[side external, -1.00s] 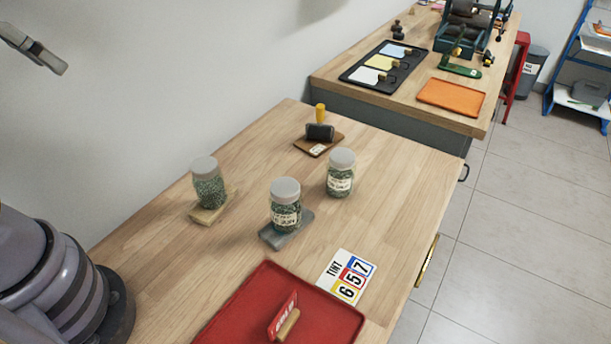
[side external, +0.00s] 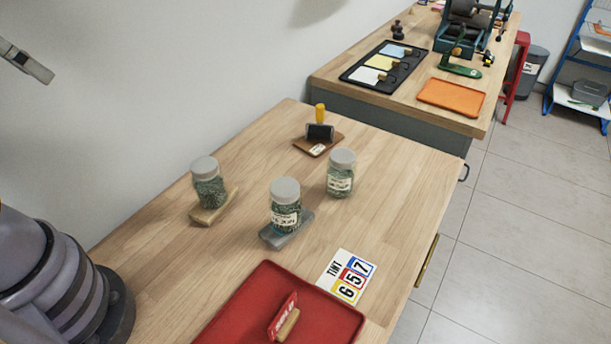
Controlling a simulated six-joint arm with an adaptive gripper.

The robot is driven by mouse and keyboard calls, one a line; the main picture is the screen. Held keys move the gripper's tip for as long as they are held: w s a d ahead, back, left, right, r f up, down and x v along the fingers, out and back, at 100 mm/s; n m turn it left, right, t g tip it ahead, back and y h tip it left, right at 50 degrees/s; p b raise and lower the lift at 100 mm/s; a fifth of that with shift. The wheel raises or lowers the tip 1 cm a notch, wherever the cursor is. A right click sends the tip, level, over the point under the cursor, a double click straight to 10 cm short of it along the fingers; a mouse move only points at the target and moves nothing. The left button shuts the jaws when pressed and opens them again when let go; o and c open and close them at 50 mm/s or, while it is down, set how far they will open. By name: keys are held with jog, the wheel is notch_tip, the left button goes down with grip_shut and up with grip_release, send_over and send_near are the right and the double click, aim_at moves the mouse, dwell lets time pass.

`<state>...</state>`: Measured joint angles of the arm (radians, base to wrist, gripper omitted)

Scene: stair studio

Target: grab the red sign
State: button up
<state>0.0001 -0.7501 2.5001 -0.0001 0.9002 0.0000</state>
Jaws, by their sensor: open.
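The red sign (side external: 284,311) is a small red plate with white lettering, set upright in a light wooden foot (side external: 288,325). It stands on the red tray (side external: 257,285) at the bottom of the side external view. My gripper (side external: 27,64) shows only in part at the upper left corner, high above the table and far from the sign. It is empty, with nothing seen between its fingers. The bottom edge of the picture cuts off part of the tray.
Three lidded jars (side external: 285,205) stand mid-table, two on small blocks. A number card (side external: 346,277) lies beside the tray. A brayer (side external: 320,130) rests on a brown board behind. A second bench holds a black tray (side external: 383,63) and an orange tray (side external: 451,97).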

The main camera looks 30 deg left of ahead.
jog(key=o, duration=0.8)
jog(key=w+d+f+n+g+h, duration=0.3)
jog(key=d+f+g+h, duration=0.3)
jog(key=f, duration=0.3)
jog(key=w+d+f+n+g+h, duration=0.35)
jog(key=d+f+g+h, duration=0.3)
jog(key=f, duration=0.25)
jog(key=n+t+h, duration=0.6)
jog(key=n+t, duration=0.2)
jog(key=n, duration=0.4)
send_near(281, 310)
jog(key=a, duration=0.3)
jog(key=shift+w+a+r+g+y, duration=0.2)
jog(key=shift+a+r+g+y, duration=0.05)
jog(key=shift+a, duration=0.1)
jog(key=shift+d+f, duration=0.2)
jog(key=d, duration=1.3)
jog(key=shift+w+d+f, duration=0.2)
jog(key=shift+w, duration=0.05)
